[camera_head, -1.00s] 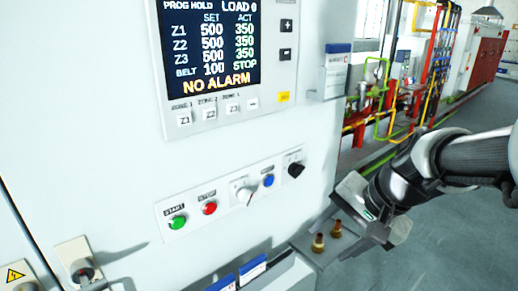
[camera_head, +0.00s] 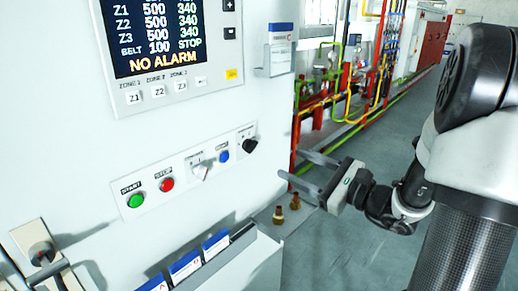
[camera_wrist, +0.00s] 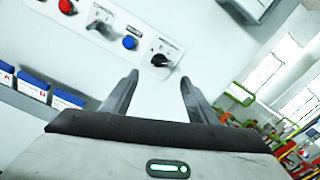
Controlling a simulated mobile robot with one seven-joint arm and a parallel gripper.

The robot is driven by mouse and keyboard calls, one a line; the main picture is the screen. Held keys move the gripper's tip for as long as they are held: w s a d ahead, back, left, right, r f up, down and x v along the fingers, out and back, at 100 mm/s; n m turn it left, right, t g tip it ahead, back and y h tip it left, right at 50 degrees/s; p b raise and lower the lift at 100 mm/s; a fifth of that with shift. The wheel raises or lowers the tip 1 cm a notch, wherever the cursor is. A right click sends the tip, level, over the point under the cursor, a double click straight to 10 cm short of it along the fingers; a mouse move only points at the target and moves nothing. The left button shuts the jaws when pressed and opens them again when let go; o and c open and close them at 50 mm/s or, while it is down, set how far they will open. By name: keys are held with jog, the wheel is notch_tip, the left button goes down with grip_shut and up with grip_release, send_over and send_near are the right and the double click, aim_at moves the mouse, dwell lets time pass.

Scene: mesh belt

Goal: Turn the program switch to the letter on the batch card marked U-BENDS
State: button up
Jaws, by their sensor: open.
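The control strip on the white cabinet has a grey-white rotary knob (camera_head: 201,171) and a black rotary knob (camera_head: 250,145) at its right end. Their legends are too small to read surely, so I cannot tell which is the program switch. Both knobs show in the wrist view, the grey one (camera_wrist: 101,25) left of the black one (camera_wrist: 160,60). My gripper (camera_head: 302,168) is open and empty, right of the black knob, its fingers pointing toward the cabinet. Blue-headed cards (camera_head: 186,265) stand in a tray below; one more card (camera_head: 281,38) is in a wall holder. U-BENDS is not legible.
Between the knobs is a blue button (camera_head: 223,156); green (camera_head: 135,201) and red (camera_head: 167,184) buttons sit left. The display (camera_head: 155,35) reads NO ALARM. Two brass fittings (camera_head: 279,215) stand on a small ledge below my gripper. Pipes (camera_head: 350,90) run behind. Open floor lies right.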

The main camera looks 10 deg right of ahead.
aim_at(254, 147)
jog(key=p+x, duration=0.1)
jog(key=x, duration=1.1)
jog(key=shift+w+a, duration=0.25)
jog(key=shift+w, duration=0.05)
jog(key=c, duration=1.1)
jog(key=shift+o, duration=0.2)
